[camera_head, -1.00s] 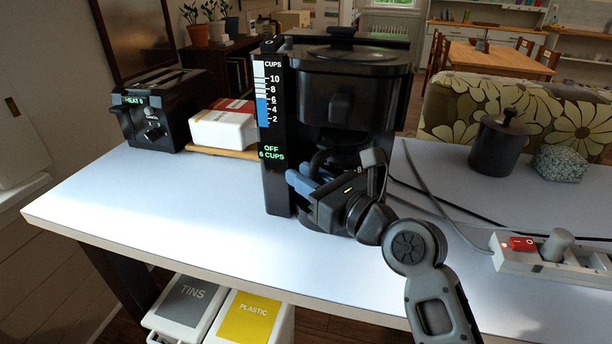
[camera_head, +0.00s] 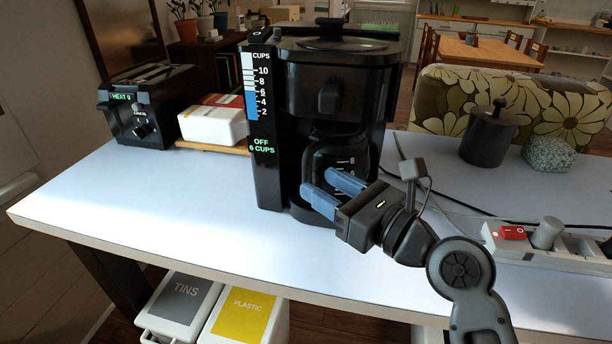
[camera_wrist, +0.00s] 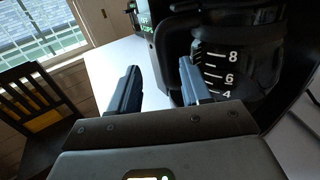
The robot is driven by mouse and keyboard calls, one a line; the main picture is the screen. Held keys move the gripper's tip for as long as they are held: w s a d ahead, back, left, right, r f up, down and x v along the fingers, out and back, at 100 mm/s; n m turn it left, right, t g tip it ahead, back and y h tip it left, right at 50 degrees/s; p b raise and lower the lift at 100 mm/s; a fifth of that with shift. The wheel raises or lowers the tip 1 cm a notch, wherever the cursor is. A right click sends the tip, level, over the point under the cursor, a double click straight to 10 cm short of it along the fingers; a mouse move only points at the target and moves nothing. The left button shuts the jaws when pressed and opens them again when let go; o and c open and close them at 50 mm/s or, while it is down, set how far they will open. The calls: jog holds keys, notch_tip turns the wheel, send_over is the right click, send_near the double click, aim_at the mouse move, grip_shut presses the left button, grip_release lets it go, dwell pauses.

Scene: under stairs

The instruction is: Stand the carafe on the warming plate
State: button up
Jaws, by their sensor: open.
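The black coffee maker (camera_head: 335,85) stands on the white table, with a blue level bar and a display reading OFF, 6 CUPS. The dark glass carafe (camera_head: 338,152) is upright inside its bay, under the brew basket; its white 8, 6, 4 marks show in the wrist view (camera_wrist: 232,62). The warming plate is hidden beneath and behind the carafe and my gripper. My gripper (camera_head: 325,188) is open and empty, its blue fingers in front of the carafe's lower part. In the wrist view the fingers (camera_wrist: 158,85) are apart, with the carafe to the right of them.
A toaster (camera_head: 150,105) and a white box (camera_head: 212,122) on a board are to the left. A power strip (camera_head: 550,243), cables, a dark canister (camera_head: 487,137) and a patterned stone-like block (camera_head: 549,154) are to the right. The table's front left is clear.

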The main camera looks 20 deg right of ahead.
jog(key=v, duration=0.5)
dwell(2.2)
